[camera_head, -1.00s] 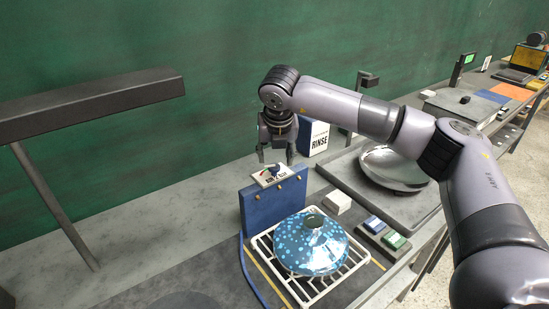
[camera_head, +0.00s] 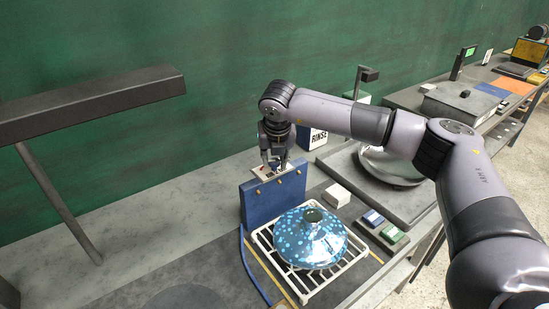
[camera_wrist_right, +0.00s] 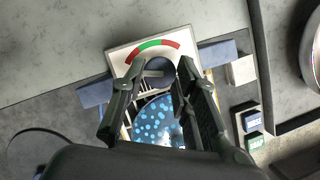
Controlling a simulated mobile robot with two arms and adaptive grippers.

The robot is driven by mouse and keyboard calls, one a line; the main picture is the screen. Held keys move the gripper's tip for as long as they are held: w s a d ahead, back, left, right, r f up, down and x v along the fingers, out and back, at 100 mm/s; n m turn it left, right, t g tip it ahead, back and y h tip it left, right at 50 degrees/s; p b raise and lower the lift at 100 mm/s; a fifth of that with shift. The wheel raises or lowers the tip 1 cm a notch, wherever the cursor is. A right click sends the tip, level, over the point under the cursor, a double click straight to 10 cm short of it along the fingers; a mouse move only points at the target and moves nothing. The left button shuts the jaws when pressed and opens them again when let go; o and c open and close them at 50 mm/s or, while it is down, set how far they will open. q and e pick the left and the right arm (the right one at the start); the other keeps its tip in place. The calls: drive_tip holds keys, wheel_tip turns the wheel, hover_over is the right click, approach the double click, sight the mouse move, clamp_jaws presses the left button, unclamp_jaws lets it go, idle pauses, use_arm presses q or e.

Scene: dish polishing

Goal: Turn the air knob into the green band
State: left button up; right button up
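The air knob (camera_wrist_right: 159,70) is a dark round knob with a grey bar on it, on a white dial plate (camera_wrist_right: 118,56). In the right wrist view a curved band on the plate has a green part (camera_wrist_right: 150,44) between red parts; the bar points left, below the green. The plate tops a blue box (camera_head: 262,203) in the head view. My right gripper (camera_wrist_right: 160,66) is open, pointing down, with one finger on each side of the knob. Contact with the knob cannot be told. In the head view my right gripper (camera_head: 273,165) hides the knob. My left gripper is out of view.
A blue speckled dish (camera_head: 311,240) lies on a white rack (camera_head: 341,271) in front of the box. A dark overhead bar (camera_head: 90,103) is at left.

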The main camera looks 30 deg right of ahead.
clamp_jaws()
drive_tip(key=shift+f+n+b, duration=0.2)
drive_tip(key=shift+n+b, duration=0.6)
drive_tip(key=shift+b, duration=0.2)
drive_tip(key=shift+d+n+y+b, duration=0.15)
drive_tip(key=shift+n+y+b, duration=0.35)
drive_tip(key=shift+n+b, duration=0.2)
drive_tip(key=shift+r+n+y+b, duration=0.1)
drive_tip(key=shift+n+y+b, duration=0.5)
drive_tip(key=shift+n, duration=0.5)
drive_tip(key=shift+d+r+n+y+b, duration=0.1)
drive_tip(key=shift+n+y+b, duration=0.25)
drive_tip(key=shift+n, duration=0.85)
